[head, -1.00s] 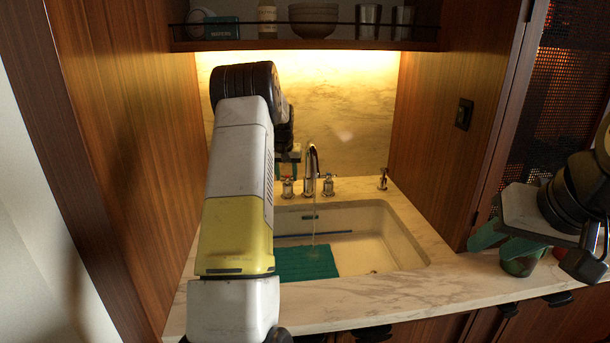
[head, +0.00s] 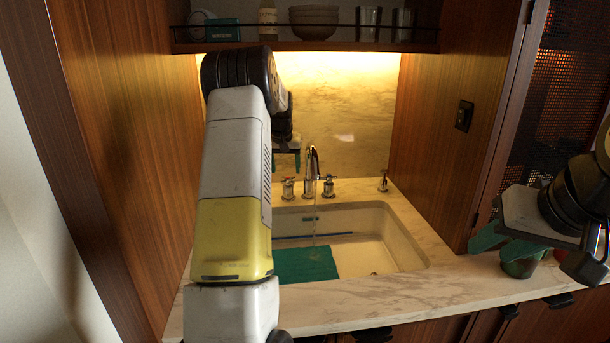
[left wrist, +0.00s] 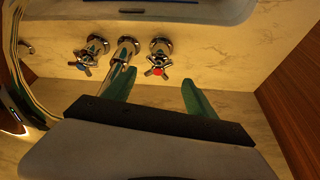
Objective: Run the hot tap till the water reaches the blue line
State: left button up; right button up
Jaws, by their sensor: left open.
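The red-marked hot handle (left wrist: 158,68) is the left one in the head view (head: 288,188); the blue-marked handle (left wrist: 86,60) is the right one there (head: 329,187). A blue line (head: 300,236) runs along the sink's far wall; I cannot make out the water level. My left gripper (head: 287,163) is open and empty above the hot handle, not touching it. My right gripper (head: 505,245) is over the counter at right; its jaw gap is unclear.
A dark green cup (head: 522,266) stands by my right gripper. A small dispenser (head: 383,181) is right of the tap. Wooden side walls and a shelf (head: 300,46) with bowls and glasses enclose the sink.

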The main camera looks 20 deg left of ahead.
aim_at(287, 178)
pick_arm(q)
jog(key=v, duration=0.3)
jog(key=shift+f, duration=0.1)
dwell(4.8)
jog(key=shift+m, duration=0.7)
jog(key=x, duration=0.7)
jog(key=shift+w+a+f, duration=0.1)
jog(key=shift+w+f, duration=0.15)
jog(key=shift+w, duration=0.05)
